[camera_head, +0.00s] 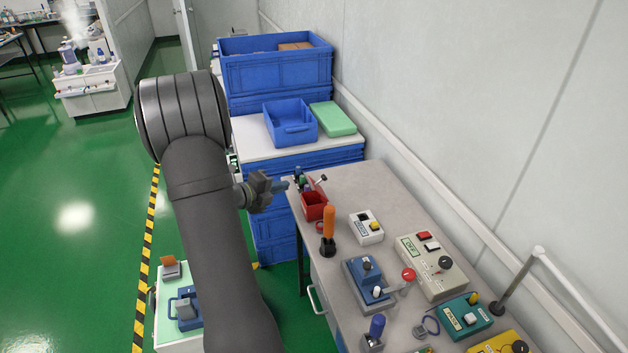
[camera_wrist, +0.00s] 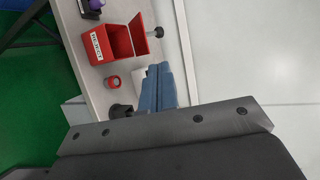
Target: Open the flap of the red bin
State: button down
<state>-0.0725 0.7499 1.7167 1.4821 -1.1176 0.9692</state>
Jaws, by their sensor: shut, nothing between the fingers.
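The red bin (camera_head: 313,207) stands on the far left part of the grey bench in the head view. In the wrist view the red bin (camera_wrist: 98,46) shows a white label reading REJECT and a dark red open inside. Its red flap (camera_wrist: 138,33) stands raised at the right side of the opening, with a dark knob (camera_wrist: 158,32) beside it. My gripper (camera_head: 284,187) is shut and empty, just left of the bin and pointing right. Its blue fingers (camera_wrist: 158,88) show below and right of the flap, apart from it in the wrist view.
An orange-handled tool (camera_head: 328,224) stands close in front of the bin. A small white box (camera_head: 367,228) and several testers are further along the bench. A small dark item with a purple top (camera_wrist: 93,6) is beside the bin. A wall bounds the bench on the right.

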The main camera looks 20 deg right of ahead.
aim_at(315, 187)
jog(key=shift+m, duration=0.3)
jog(key=x, duration=1.3)
jog(key=shift+s+d+f, duration=0.1)
jog(key=shift+d+f, duration=0.1)
jog(key=shift+d, duration=0.25)
jog(key=shift+d+r+m+g+y, duration=0.2)
jog(key=shift+d+r+g+y, duration=0.05)
jog(key=shift+d+y, duration=0.35)
jog(key=shift+d+r+m+g+y, duration=0.2)
jog(key=shift+d+r+g+y, duration=0.05)
jog(key=shift+d+y, duration=0.4)
jog(key=shift+d+f, duration=0.15)
jog(key=shift+d, duration=1.7)
